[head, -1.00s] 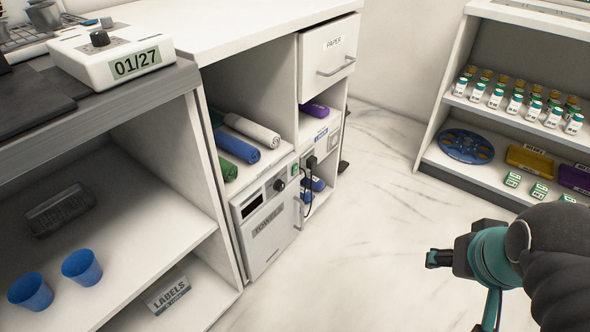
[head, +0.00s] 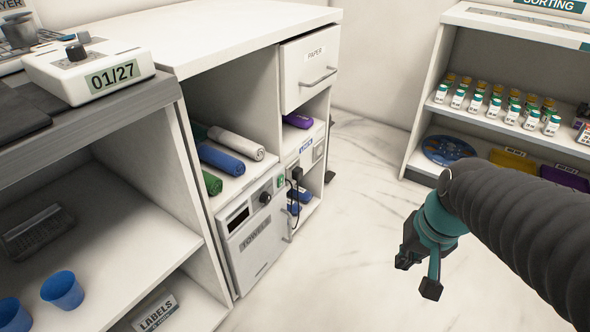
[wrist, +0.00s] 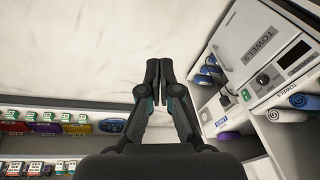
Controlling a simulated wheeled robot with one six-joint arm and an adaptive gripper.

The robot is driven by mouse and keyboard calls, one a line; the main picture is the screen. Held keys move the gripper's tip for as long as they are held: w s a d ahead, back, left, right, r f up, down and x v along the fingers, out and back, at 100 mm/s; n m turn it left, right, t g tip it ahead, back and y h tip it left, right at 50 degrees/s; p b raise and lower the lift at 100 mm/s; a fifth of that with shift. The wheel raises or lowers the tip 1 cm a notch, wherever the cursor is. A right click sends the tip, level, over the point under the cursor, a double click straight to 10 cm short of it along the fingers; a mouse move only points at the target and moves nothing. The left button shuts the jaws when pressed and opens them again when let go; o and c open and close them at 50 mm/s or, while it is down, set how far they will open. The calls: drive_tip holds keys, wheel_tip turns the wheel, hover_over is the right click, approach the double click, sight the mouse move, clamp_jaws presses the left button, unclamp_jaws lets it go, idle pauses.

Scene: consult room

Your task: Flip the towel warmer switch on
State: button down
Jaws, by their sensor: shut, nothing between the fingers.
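The towel warmer (head: 254,240) is a white box labelled TOWELS in the low cabinet, with a dark display and a black knob. A small green switch (head: 281,182) sits to the right of the knob. In the wrist view the warmer (wrist: 229,45) appears rotated at upper right, with the green switch (wrist: 246,95) beside its knob. The switch's position is too small to tell. My gripper (head: 403,263) is shut and empty, above open floor to the right of the warmer and apart from it. Its closed fingers fill the middle of the wrist view (wrist: 158,64).
Rolled towels (head: 220,159) lie on the shelf above the warmer. A black plug and cord (head: 296,175) are right of the switch. A PAPER drawer (head: 311,72) is above. A shelf of bottles (head: 495,105) stands at right. The floor between is clear.

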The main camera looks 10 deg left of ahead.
drive_tip(key=w+a+f+m+y+b, duration=0.1)
drive_tip(key=w+a+f+m+y, duration=0.3)
drive_tip(key=w+a+m, duration=0.55)
drive_tip(key=w+a+f+m+y, duration=0.3)
drive_tip(key=w+a+f+m, duration=0.35)
drive_tip(key=w, duration=0.55)
drive_tip(key=w+a+r+m+t+y, duration=0.1)
drive_tip(key=w+a+r+m, duration=0.1)
drive_tip(key=w+r+m, duration=0.2)
drive_tip(key=shift+w+m+t, duration=0.4)
drive_tip(key=shift+w+m, duration=0.2)
drive_tip(key=shift+m, duration=0.5)
